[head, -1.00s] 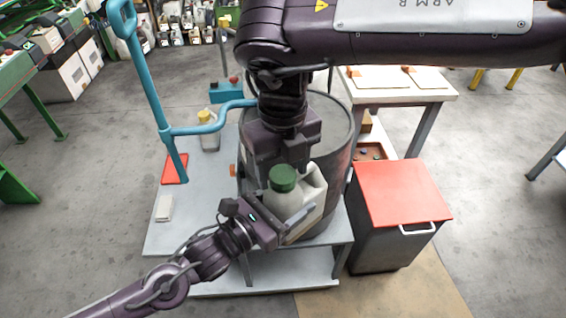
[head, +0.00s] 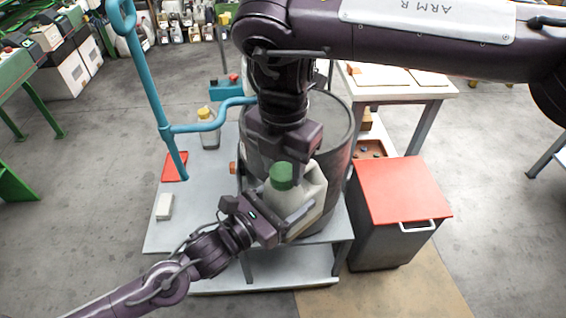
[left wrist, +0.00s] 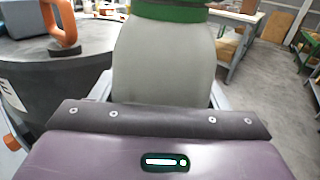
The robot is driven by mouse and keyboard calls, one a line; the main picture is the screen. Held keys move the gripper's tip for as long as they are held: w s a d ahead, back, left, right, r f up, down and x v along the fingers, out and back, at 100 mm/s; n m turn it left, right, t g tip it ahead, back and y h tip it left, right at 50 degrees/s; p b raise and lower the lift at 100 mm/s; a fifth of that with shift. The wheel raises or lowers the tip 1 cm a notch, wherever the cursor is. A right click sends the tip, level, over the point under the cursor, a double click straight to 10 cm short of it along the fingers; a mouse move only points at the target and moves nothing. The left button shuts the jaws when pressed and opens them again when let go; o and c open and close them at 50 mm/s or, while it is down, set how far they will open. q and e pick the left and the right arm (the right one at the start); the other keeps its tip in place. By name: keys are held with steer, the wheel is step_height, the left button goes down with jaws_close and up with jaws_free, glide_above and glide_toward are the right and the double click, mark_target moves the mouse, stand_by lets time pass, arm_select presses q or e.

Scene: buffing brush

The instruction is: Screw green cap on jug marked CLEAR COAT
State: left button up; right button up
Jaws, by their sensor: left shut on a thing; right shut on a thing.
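A pale jug (head: 307,200) stands upright at the front of the grey bench, before a dark drum. The green cap (head: 282,176) sits at the top of its neck; the cap's lower part also shows in the left wrist view (left wrist: 172,13). My left gripper (head: 287,222) is shut on the jug's body (left wrist: 165,65) from the front left. My right gripper (head: 288,160) points down from above and is shut on the green cap; its fingertips are mostly hidden. I cannot read any marking on the jug, nor tell how far the cap is threaded.
The dark drum (head: 335,125) stands close behind the jug. A blue tubular handle (head: 150,75) rises at the left. A yellow-capped bottle (head: 209,130), a red pad (head: 175,166) and a white block (head: 164,206) are on the bench. A red-lidded bin (head: 402,190) stands at the right.

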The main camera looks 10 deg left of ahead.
steer(key=o, duration=1.1)
steer(key=shift+r, duration=0.1)
steer(key=shift+r, duration=2.2)
steer(key=shift+c, duration=0.4)
steer(key=n, duration=0.2)
steer(key=r+n, duration=0.1)
steer(key=n, duration=0.2)
steer(key=shift+r, duration=0.2)
step_height(320, 180, up, 2)
steer(key=n, duration=0.7)
